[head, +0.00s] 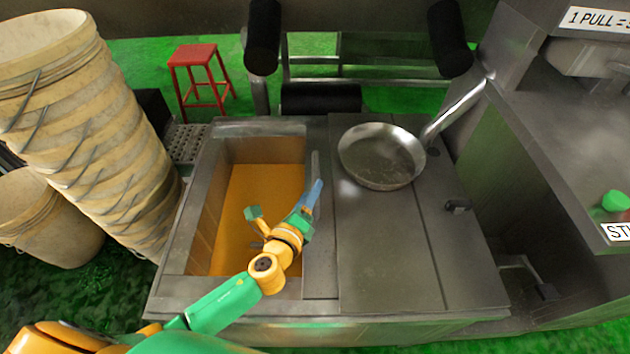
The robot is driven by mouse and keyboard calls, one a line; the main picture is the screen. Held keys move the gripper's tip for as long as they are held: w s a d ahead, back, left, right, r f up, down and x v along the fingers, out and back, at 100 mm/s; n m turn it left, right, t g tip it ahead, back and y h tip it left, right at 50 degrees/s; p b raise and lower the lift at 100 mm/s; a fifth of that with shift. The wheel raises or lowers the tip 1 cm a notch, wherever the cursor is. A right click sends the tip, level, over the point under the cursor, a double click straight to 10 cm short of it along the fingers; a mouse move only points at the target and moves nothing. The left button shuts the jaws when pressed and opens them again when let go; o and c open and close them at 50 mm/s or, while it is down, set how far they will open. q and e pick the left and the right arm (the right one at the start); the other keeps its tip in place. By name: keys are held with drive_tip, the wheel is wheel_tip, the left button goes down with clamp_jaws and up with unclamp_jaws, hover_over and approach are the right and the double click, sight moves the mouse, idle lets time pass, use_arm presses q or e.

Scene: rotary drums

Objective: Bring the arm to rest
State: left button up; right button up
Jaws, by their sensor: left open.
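My left arm reaches in from the lower left, orange and green. Its gripper (282,206) is open over the fryer-like basin (207,225) of orange liquid. One finger, green, is over the basin. Nothing shows between the fingers. My right gripper is not in view.
A metal pan (381,156) sits on the steel counter (390,250) right of the basin. Tall stacked buckets (85,120) stand at left, with another bucket (45,215) beside them. A red stool (195,62) is behind. A machine with a green button (615,201) is at right.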

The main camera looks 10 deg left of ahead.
use_arm(q)
drive_tip(key=shift+v, duration=1)
